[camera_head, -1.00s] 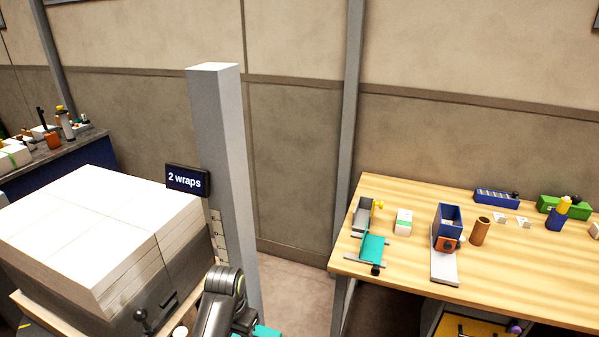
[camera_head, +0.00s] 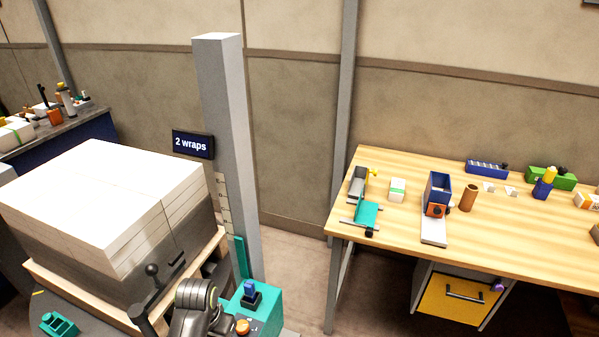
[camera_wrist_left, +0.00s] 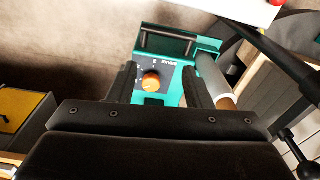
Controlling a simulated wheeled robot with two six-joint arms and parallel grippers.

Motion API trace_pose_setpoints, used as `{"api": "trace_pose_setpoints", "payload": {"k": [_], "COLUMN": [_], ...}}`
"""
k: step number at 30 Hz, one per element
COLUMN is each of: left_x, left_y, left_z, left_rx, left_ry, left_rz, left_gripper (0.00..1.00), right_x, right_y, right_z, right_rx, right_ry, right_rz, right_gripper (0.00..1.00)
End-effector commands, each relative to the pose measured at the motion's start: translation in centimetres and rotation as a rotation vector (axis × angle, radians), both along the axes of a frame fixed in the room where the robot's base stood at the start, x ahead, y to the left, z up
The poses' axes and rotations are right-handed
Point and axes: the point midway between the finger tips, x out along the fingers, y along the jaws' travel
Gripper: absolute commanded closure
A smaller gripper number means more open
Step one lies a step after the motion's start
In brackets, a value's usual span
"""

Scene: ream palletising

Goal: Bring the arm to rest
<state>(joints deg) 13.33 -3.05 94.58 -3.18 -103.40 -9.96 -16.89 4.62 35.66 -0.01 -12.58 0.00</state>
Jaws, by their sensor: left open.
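My left gripper (camera_wrist_left: 160,86) is open in the left wrist view, with nothing between its two dark fingers. Beyond the fingers is a teal control box (camera_wrist_left: 176,62) with an orange knob (camera_wrist_left: 151,81), which shows between them; I cannot tell how far apart they are. In the head view a dark arm link of mine (camera_head: 194,300) stands at the bottom, left of the teal box (camera_head: 265,305). The fingertips cannot be made out there. My right gripper is in neither view.
A pallet (camera_head: 60,285) bears white reams (camera_head: 110,195), dark around the lower part. A grey column (camera_head: 228,130) with a "2 wraps" display (camera_head: 192,144) stands beside it. A wooden bench (camera_head: 400,260) with several items is at right; bare floor (camera_head: 295,265) lies between.

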Motion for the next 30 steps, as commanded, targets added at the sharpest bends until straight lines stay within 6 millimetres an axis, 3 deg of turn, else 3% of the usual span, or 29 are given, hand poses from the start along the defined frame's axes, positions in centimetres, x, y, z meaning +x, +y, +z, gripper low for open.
{"api": "trace_pose_setpoints", "payload": {"k": [8, 15, 21, 30], "left_x": [-7.7, -15.8, -19.8, -24.2], "left_y": [4.8, 8.5, 9.8, 10.7], "left_z": [-1.0, 0.9, 2.9, 5.9], "left_rx": [0.025, 0.063, 0.082, 0.103], "left_ry": [-0.08, -0.173, -0.222, -0.274], "left_rz": [0.122, 0.215, 0.248, 0.274], "left_gripper": [0.55, 0.55, 0.55, 0.55], "right_x": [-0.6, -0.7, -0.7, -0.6], "right_y": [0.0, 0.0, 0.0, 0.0], "right_z": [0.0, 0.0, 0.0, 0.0], "right_rx": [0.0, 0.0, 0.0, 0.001], "right_ry": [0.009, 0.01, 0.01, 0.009], "right_rz": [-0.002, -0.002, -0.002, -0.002], "right_gripper": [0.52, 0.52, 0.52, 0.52]}}
